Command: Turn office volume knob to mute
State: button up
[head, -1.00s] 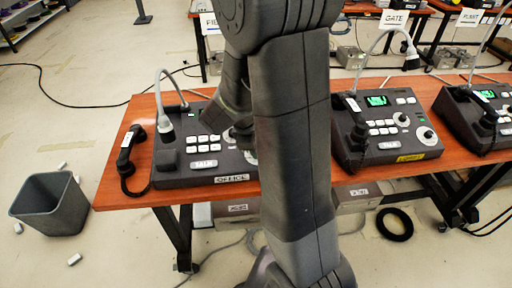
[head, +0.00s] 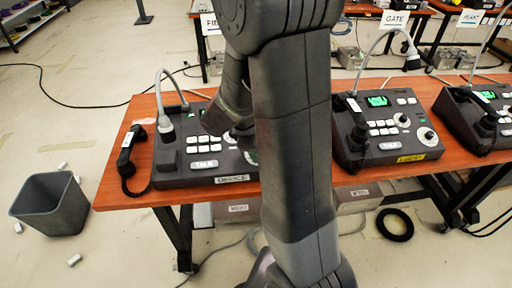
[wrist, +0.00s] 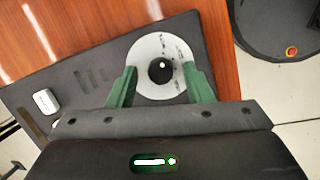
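The office paging phone (head: 168,178) is a dark console on the near table, with an "OFFICE" label (head: 232,179) on its front edge. In the head view my arm hides its right part, including most of the knob area. In the wrist view a small black round knob (wrist: 161,70) sits at the centre of a white, marked dial plate (wrist: 148,50). My gripper (wrist: 159,69) has two green fingers, spread apart on either side of the dial, with a clear gap to the knob. The height of the fingertips above the panel is hard to judge.
A second paging phone (head: 385,150) stands to the right on the same wooden table (head: 122,192). A grey bin (head: 50,208) stands on the floor at left.

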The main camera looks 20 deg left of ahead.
jog(key=p+v, duration=0.1)
jog(key=v, duration=1.3)
jog(key=shift+p, duration=0.3)
jog(key=shift+f, duration=0.1)
jog(key=b+x, duration=0.1)
jog(key=x, duration=1.3)
jog(key=shift+b, duration=0.35)
